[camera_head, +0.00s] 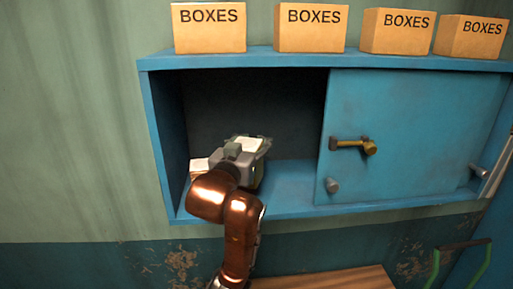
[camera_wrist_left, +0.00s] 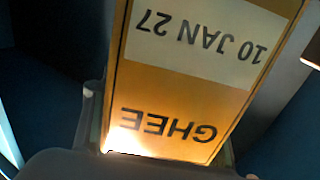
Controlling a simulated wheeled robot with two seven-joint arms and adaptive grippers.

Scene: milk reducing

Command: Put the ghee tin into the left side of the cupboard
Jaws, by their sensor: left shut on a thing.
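My left gripper (camera_head: 250,152) is inside the open left side of the blue cupboard (camera_head: 290,203), shut on the ghee tin. In the left wrist view the tin is a yellow-orange box (camera_wrist_left: 165,95) with a pale date label, and its lettering appears upside down. In the head view the gripper mostly hides the tin; a pale patch (camera_head: 248,144) that seems to be its top shows there. I cannot tell whether the tin touches the shelf. My right gripper is not in view.
A small pale-topped item (camera_head: 199,165) stands at the left of the shelf, left of my gripper. A blue sliding door (camera_head: 420,135) with a brass handle (camera_head: 355,145) covers the right side. Several boxes (camera_head: 210,28) stand on top. A wooden surface (camera_head: 330,279) is below.

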